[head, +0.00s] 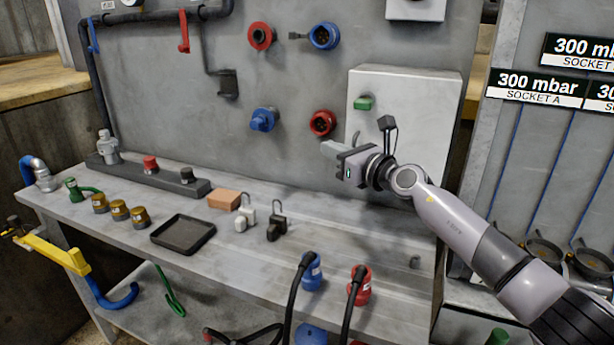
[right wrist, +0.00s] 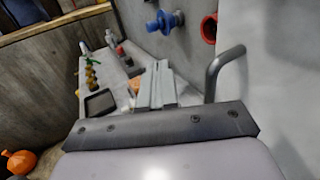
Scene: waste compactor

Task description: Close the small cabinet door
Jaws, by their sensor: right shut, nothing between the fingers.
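The small white cabinet (head: 422,108) is on the grey back wall at the right in the head view, with a green knob (head: 363,103) on its front. I see no clear gap at its door, but my arm hides its lower part. My right gripper (head: 332,149) is shut and empty in front of the cabinet's lower left edge. In the right wrist view, the shut fingers (right wrist: 158,85) are left of a grey bar handle (right wrist: 224,68) on the pale door panel (right wrist: 275,75). They look apart from the handle. My left gripper is out of view.
A grey workbench (head: 230,265) runs below, with a black tray (head: 183,234), an orange-brown block (head: 224,199), two padlocks, and blue and red plugs (head: 361,285) on it. Red and blue sockets (head: 322,123) stick out of the wall left of the cabinet.

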